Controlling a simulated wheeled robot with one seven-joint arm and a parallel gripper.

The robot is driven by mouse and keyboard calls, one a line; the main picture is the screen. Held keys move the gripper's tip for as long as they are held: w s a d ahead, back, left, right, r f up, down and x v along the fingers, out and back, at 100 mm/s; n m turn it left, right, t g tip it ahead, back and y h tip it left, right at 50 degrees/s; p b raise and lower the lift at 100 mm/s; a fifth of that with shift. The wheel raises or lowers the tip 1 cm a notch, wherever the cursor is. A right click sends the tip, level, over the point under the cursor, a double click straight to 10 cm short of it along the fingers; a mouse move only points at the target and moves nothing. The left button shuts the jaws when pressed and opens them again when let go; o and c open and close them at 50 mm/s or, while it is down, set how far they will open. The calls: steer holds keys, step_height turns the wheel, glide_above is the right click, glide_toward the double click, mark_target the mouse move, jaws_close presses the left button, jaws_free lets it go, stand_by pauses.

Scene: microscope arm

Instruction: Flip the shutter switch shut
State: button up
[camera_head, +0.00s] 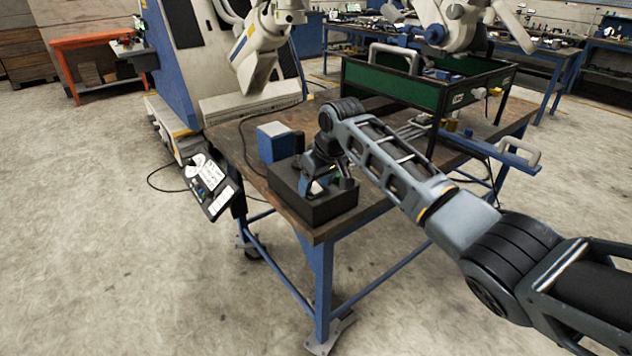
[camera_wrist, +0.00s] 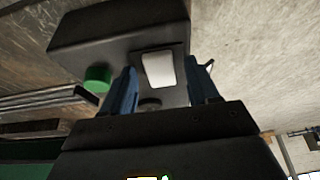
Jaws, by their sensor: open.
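A black box (camera_head: 335,207) sits at the near corner of the workbench. In the wrist view the box (camera_wrist: 105,28) shows a pale rectangular switch (camera_wrist: 158,70) in a dark frame, which I take for the shutter switch. My gripper (camera_head: 323,184) is at the box in the head view. In the wrist view my gripper (camera_wrist: 164,78) is open, with one blue finger on each side of the switch. I cannot tell whether either finger touches it. The switch's tilt is unclear.
A blue box (camera_head: 276,142) stands behind the black box on the workbench (camera_head: 232,140). A green-sided tray (camera_head: 400,88) stands at the bench's far right. A white robot arm (camera_head: 262,50) is behind. A control panel (camera_head: 208,186) hangs off the left side.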

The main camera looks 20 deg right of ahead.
steer(key=c, duration=1)
steer(key=shift+w+r+g, duration=0.1)
steer(key=shift+w+g, duration=0.15)
steer(key=shift+g, duration=0.35)
steer(key=shift+c, duration=0.2)
steer(key=shift+w+g+h+b, duration=0.1)
steer(key=shift+g+h+b, duration=0.3)
steer(key=shift+b, duration=0.05)
steer(key=b, duration=0.1)
steer(key=g+b, duration=0.1)
steer(key=b, duration=0.1)
steer(key=shift+w+f, duration=0.25)
steer(key=shift+r+g+h+b, duration=0.1)
steer(key=shift+g+h+b, duration=0.2)
steer(key=shift+g+b, duration=0.35)
steer(key=shift+b, duration=0.35)
steer(key=shift+r, duration=0.2)
